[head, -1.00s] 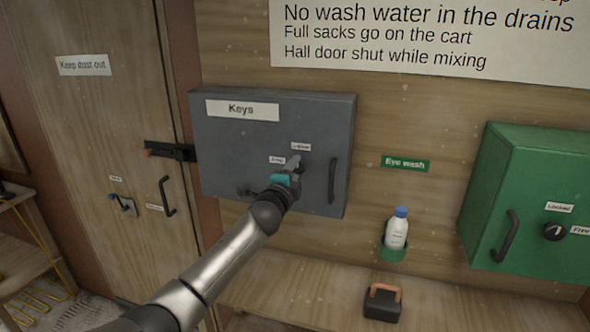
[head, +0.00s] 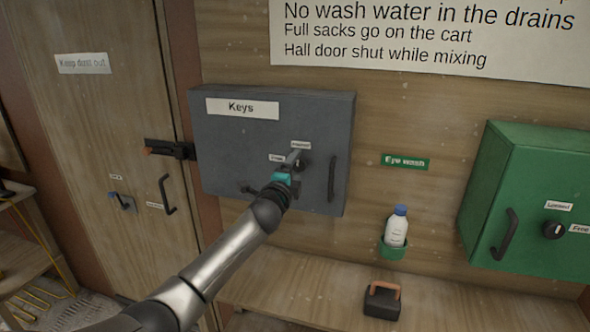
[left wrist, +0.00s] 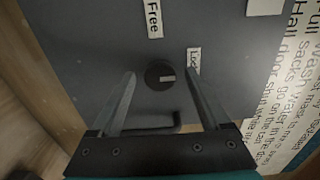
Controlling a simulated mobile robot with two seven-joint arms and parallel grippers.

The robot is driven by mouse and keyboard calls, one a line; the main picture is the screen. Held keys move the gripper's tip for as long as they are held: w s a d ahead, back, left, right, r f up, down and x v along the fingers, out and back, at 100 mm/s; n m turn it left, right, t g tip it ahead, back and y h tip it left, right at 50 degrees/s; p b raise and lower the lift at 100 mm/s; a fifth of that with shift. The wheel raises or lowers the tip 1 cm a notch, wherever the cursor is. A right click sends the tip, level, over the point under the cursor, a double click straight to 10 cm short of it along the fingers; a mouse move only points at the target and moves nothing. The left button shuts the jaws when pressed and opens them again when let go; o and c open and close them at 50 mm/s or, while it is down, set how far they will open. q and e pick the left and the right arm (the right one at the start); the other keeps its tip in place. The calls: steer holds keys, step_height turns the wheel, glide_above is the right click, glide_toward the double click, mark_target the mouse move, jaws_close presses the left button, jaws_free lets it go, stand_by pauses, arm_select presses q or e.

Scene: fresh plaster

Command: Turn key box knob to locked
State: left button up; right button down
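The grey key box (head: 225,150) hangs on the wall under a "Keys" label. Its round dark knob (left wrist: 160,74) shows in the left wrist view, with a pale mark on its right side, roughly toward the label beginning "Lo" (left wrist: 194,62). The "Free" label (left wrist: 153,18) is above the knob there. My left gripper (head: 294,160) is at the box front in the head view. In the left wrist view its fingers are apart, one on each side of the knob, with gaps visible between them and it. My right gripper is not in view.
The key box's bar handle (head: 333,178) is just right of the knob. A green box (head: 515,165) with its own knob hangs further right. An eye wash bottle (head: 396,230) stands in a green holder. A dark block with an orange handle (head: 382,302) sits on the ledge.

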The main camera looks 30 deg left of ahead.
arm_select(q)
steer(key=shift+s, duration=0.1)
steer(key=b+v, duration=0.1)
steer(key=v, duration=1.4)
steer(key=shift+d, duration=0.1)
stand_by(0.5)
